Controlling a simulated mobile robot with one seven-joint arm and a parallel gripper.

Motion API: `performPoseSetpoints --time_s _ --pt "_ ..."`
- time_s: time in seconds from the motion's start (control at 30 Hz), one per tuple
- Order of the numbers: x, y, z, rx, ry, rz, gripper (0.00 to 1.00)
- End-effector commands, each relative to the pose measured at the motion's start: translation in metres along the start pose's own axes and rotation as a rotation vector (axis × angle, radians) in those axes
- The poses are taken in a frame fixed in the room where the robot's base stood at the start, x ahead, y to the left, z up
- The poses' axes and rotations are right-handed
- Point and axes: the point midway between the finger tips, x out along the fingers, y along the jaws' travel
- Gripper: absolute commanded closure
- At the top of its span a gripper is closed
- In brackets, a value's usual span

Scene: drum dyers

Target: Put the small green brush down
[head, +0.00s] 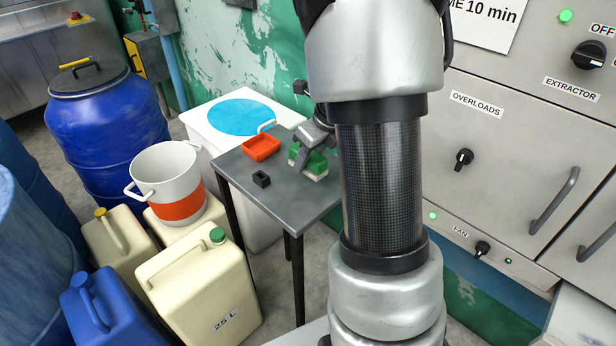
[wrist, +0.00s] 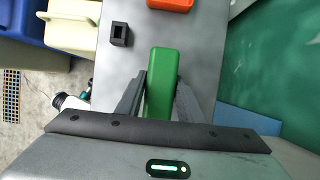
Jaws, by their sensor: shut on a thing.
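The small green brush (head: 311,163) has a green back and a pale lower side. It is at the right part of the small grey table (head: 236,176) in the head view. My gripper (head: 303,150) is shut on it from above. In the wrist view the green brush (wrist: 159,82) lies between the two fingers of my gripper (wrist: 160,92). The brush is at or just above the tabletop; I cannot tell whether it touches. Part of it is hidden behind the fingers.
An orange tray (head: 261,148) and a small black block (head: 261,179) sit on the table left of the brush. A white bucket with an orange band (head: 168,175) and cream canisters (head: 205,285) stand left of the table. A grey control cabinet (head: 520,150) stands at right.

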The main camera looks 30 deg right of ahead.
Motion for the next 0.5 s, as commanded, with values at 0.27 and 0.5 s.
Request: performPoseSetpoints --time_s 0.27,0.5 --pt "0.041 0.001 -0.018 0.000 0.002 0.001 0.87" --pt "0.041 0.001 -0.017 -0.001 0.001 0.001 0.87"
